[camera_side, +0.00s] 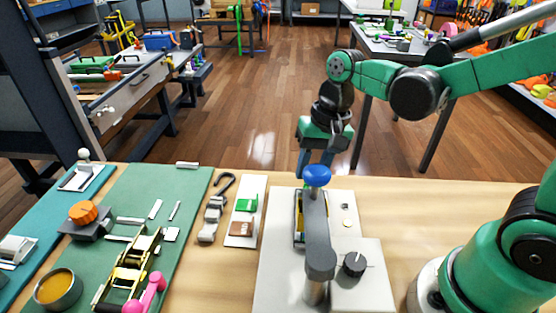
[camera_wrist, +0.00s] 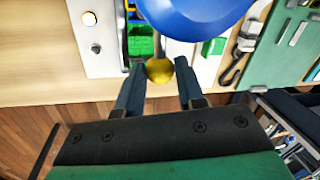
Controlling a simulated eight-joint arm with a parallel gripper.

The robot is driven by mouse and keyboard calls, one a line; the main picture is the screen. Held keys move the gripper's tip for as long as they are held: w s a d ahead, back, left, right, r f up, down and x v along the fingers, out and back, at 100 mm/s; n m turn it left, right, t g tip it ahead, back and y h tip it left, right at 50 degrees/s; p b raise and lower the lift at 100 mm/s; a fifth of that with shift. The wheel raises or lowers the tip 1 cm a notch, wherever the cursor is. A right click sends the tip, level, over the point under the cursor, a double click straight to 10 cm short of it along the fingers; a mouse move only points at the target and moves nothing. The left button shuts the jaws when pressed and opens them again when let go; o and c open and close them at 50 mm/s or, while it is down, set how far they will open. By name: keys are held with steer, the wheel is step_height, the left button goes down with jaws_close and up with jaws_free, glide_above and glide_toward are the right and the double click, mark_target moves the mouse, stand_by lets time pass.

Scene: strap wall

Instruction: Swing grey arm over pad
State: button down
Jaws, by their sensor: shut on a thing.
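The blue knob is large at the top of the wrist view (camera_wrist: 195,12). I cannot tell which surface is the pad; a small round disc (camera_side: 347,222) lies right of the arm.
A dark-framed recess with green and yellow inside (camera_side: 298,217) lies left of the arm. A black dial (camera_side: 354,263) stands on a raised block at right. A white strip (camera_side: 244,212), a hook strap (camera_side: 215,208) and a green mat (camera_side: 160,195) lie left.

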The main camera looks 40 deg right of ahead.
steer(key=shift+s+d+m, duration=0.4)
steer(key=shift+s, duration=0.05)
steer(key=c, duration=0.6)
jaws_free()
steer(key=shift+o, duration=0.2)
steer(key=shift+r, duration=0.1)
steer(key=shift+v, duration=2.75)
steer(key=x, duration=0.5)
steer(key=shift+w+f, duration=0.1)
steer(key=shift+f, duration=0.15)
steer(key=shift+w+a+f+n, duration=0.1)
steer(key=shift+w+a+n, duration=0.3)
steer(key=shift+w+a, duration=0.1)
